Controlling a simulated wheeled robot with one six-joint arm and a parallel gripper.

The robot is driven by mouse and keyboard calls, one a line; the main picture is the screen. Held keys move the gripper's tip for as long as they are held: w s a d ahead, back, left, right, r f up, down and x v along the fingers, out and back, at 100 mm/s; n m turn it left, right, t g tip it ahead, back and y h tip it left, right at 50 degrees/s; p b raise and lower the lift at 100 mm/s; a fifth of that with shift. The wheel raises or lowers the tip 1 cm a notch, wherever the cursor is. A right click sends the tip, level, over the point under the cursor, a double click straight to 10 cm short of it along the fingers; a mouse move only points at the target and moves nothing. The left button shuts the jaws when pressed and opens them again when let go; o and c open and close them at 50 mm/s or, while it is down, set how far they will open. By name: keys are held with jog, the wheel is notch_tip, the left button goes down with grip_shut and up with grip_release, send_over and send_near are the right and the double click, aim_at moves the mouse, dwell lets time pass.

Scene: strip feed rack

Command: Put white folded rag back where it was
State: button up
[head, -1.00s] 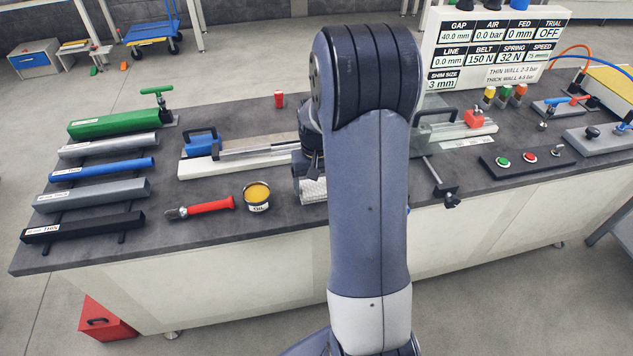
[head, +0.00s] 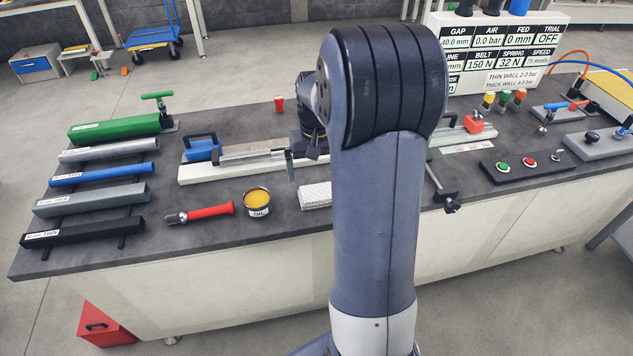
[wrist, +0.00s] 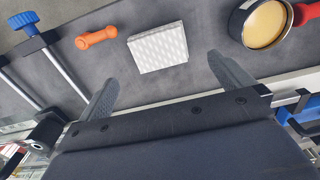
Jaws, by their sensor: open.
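The white folded rag (head: 315,195) lies flat on the dark bench top, right of the oil tin, partly hidden by my arm in the head view. In the wrist view the rag (wrist: 158,46) shows whole, a white patterned block beyond my fingertips. My gripper (wrist: 165,78) is open and empty, its two fingers apart with nothing between them. In the head view my gripper (head: 302,168) is above and behind the rag, over the front of the white rail fixture, and is apart from the rag.
The white rail (head: 225,169) with a blue block runs behind. An orange piece (wrist: 96,37) lies beside the rag in the wrist view. Several bars (head: 95,195) fill the bench's left end.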

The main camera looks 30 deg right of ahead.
notch_tip(320, 180, up, 5)
